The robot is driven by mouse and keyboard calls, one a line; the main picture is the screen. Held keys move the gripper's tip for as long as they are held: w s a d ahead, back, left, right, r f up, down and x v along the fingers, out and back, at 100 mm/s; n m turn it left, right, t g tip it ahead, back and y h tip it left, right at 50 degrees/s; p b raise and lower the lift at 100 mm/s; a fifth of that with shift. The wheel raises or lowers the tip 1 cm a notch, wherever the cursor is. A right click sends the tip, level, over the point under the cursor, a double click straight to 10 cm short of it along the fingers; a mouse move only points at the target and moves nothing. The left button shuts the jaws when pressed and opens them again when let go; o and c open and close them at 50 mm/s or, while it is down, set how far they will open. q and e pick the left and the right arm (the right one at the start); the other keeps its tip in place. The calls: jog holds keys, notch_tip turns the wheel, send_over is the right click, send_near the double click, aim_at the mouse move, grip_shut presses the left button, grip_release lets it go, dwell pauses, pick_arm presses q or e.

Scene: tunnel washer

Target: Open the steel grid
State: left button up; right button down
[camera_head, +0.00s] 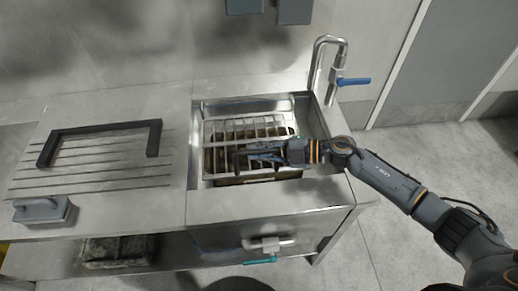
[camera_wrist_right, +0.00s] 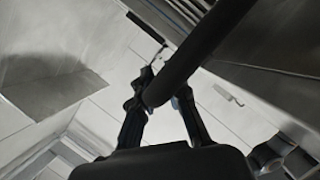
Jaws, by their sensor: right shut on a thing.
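The steel grid (camera_head: 250,122), a frame with several parallel bars, sits inside the steel sink (camera_head: 233,203) in the head view. My right arm reaches in from the right, and my right gripper (camera_head: 258,156) is over the front part of the grid, inside the sink opening. In the right wrist view a thick dark bar (camera_wrist_right: 200,50) runs diagonally between the fingers of my right gripper (camera_wrist_right: 163,97), which are shut on it. It appears to be a bar of the grid. The gripper hides part of the grid. My left gripper is not in view.
A faucet (camera_head: 330,60) with a blue lever (camera_head: 354,81) stands behind the sink at right. On the drainboard (camera_head: 110,175) at left are a black U-shaped bracket (camera_head: 100,129) and a grey box-like object (camera_head: 42,210). A handle (camera_head: 268,243) is on the front below.

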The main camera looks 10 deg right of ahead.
jog(key=shift+w+r+p, duration=0.15)
jog(key=shift+r+p, duration=0.15)
jog(key=shift+r, duration=0.25)
jog(key=shift+w+r+p, duration=0.15)
jog(key=shift+r+p, duration=0.15)
jog(key=shift+r, duration=0.2)
jog(key=w+r+m+g+p, duration=0.1)
jog(key=w+r+m+p, duration=0.1)
jog(key=w+r+p, duration=0.2)
jog(key=w+r+m+g+p, duration=0.1)
jog(key=w+r+m+p, duration=0.1)
jog(key=w+r+p, duration=0.2)
jog(key=shift+w+r+m+g+h+p, duration=0.2)
jog(key=shift+r+m+g+h+p, duration=0.2)
jog(key=shift+r+p, duration=1.95)
jog(key=shift+r+b, duration=0.65)
jog(key=shift+b, duration=0.05)
